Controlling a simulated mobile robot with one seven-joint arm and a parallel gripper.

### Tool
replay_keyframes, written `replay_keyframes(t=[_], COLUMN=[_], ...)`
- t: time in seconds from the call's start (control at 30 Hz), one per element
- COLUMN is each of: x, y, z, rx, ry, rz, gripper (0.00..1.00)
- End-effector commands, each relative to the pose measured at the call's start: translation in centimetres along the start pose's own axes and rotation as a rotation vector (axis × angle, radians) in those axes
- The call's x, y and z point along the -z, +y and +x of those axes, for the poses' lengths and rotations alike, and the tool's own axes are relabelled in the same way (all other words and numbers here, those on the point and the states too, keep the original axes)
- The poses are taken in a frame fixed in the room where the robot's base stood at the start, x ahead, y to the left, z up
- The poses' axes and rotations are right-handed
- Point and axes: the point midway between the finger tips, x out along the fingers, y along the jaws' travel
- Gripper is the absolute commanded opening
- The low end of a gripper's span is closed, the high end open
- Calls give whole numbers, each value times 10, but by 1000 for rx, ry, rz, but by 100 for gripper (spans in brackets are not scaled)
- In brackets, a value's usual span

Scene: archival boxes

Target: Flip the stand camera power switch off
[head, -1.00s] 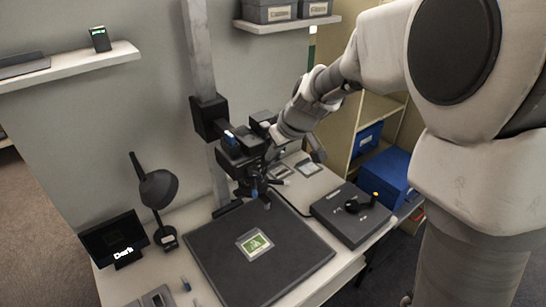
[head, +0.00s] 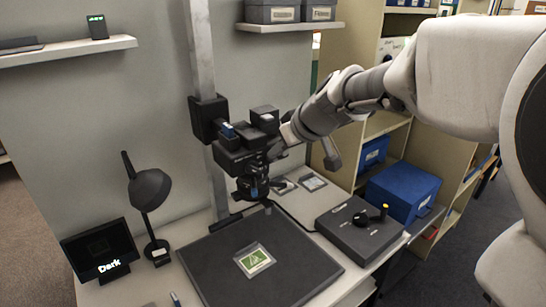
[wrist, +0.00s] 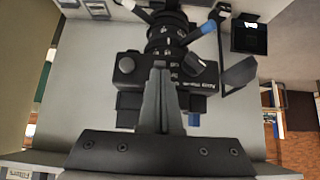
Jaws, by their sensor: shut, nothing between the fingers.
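The stand camera (head: 240,158) is a dark body on a grey column, with its lens (head: 254,187) pointing down over the black board. In the wrist view the camera (wrist: 198,92) shows with its ringed lens, a round knob and blue-tipped parts. I cannot tell which part is the power switch or its position. My gripper (head: 273,152) is at the camera's right side in the head view, partly hidden. In the wrist view my gripper (wrist: 160,64) has its fingers together and empty, overlapping the camera; contact cannot be told.
A framed green slide (head: 254,260) lies on the black board (head: 215,262). A small screen (head: 103,250) reading "Dark" and a desk lamp (head: 150,190) stand left. A black box with a yellow-tipped lever (head: 350,235) is right, before a blue bin (head: 403,188).

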Motion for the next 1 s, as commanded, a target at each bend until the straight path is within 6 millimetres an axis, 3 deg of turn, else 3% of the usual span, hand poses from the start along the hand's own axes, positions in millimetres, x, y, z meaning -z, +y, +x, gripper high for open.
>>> replay_keyframes(t=[0.5,1.0], x=[-13,-3], y=[0,0], z=[5,-6], rx=[0,0], ry=[55,54], rz=[0,-1], gripper=[0,0])
